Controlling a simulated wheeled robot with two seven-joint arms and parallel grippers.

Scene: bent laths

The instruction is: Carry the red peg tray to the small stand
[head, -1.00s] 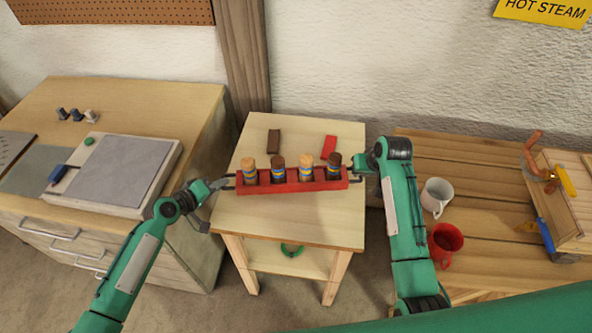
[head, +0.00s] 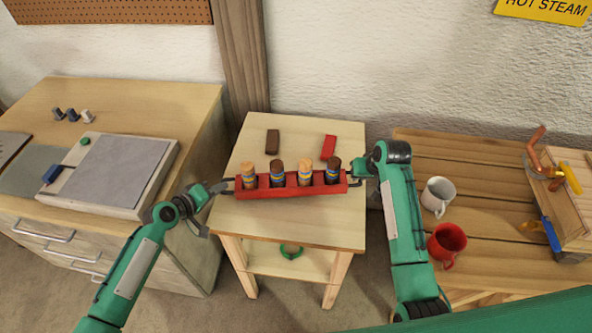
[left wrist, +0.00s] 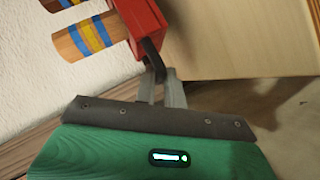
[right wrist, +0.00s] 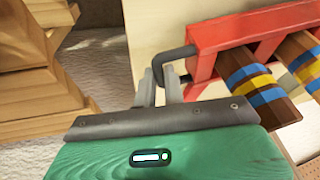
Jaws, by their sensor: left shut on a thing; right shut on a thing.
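The red peg tray (head: 290,190) carries several wooden pegs (head: 277,172) with blue and yellow bands, standing upright in a row. It is level over the front half of the small stand's pale top (head: 300,225); I cannot tell whether it touches. My left gripper (head: 222,186) is shut on the tray's dark left handle (left wrist: 152,58); its fingers also show in the left wrist view (left wrist: 160,88). My right gripper (head: 359,175) is shut on the dark right handle (right wrist: 175,58), with its fingers (right wrist: 160,82) around the bar in the right wrist view.
A dark block (head: 272,142) and a red block (head: 328,147) lie on the back of the stand. A green ring (head: 291,251) lies on its lower shelf. A cabinet (head: 190,105) stands left; a slatted bench (head: 450,165) with a white mug (head: 437,196) and red mug (head: 446,245) stands right.

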